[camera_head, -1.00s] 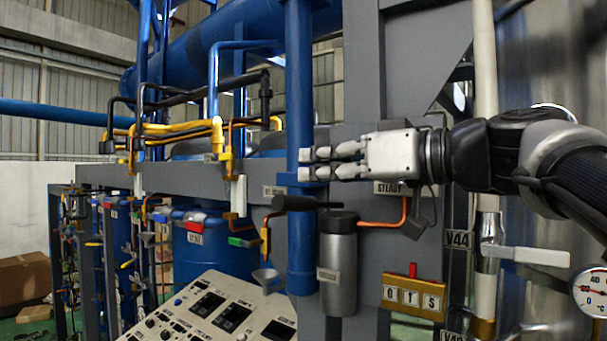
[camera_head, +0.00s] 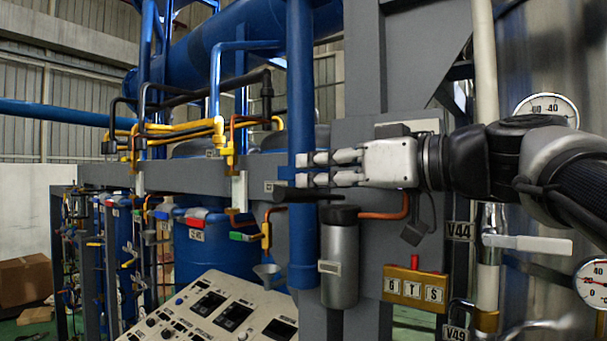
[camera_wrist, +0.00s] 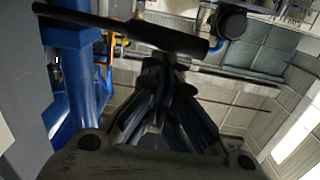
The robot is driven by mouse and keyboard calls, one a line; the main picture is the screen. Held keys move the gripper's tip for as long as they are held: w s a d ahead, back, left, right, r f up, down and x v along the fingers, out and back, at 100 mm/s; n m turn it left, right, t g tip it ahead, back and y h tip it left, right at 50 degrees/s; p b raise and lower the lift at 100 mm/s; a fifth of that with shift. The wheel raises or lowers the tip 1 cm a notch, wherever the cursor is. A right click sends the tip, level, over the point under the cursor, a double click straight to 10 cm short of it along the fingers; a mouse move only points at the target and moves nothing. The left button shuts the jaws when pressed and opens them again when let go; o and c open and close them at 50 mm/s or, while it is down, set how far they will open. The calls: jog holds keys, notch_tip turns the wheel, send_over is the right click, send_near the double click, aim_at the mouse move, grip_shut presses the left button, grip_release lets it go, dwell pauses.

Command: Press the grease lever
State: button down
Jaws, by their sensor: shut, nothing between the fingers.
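The black grease lever (camera_head: 296,195) juts left from the top of a grey metal canister (camera_head: 341,265) and looks roughly level. In the wrist view the lever (camera_wrist: 125,27) crosses the upper left as a dark bar. My gripper (camera_head: 312,169) comes in from the right, fingers pointing left, just above the lever. Its fingers are shut with nothing held; they also show in the wrist view (camera_wrist: 162,68), dark and close to the lever. I cannot tell whether the fingers touch the lever. My gripper hides part of the blue pipe behind.
A vertical blue pipe (camera_head: 302,240) stands left of the canister. A copper tube (camera_head: 386,214) runs from the canister. A brass block with a red button (camera_head: 415,286) is lower right. A white valve handle (camera_head: 527,243) juts out at right. A control panel (camera_head: 215,312) lies lower left.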

aim_at(299, 202)
jog(key=shift+f, duration=0.25)
jog(key=f+n+b, duration=0.1)
jog(key=b, duration=0.1)
jog(key=f+b, duration=0.1)
jog(key=b, duration=0.2)
jog(key=f+n+b, duration=0.1)
jog(key=f+b, duration=0.1)
jog(key=b, duration=0.1)
jog(key=shift+s+a+n, duration=0.25)
jog(key=shift+s+n, duration=0.05)
notch_tip(299, 202, down, 2)
jog(key=n+b, duration=0.1)
jog(key=b, duration=0.1)
jog(key=n+b, duration=0.1)
jog(key=b, duration=0.2)
jog(key=shift+f, duration=0.25)
jog(key=shift+n, duration=0.3)
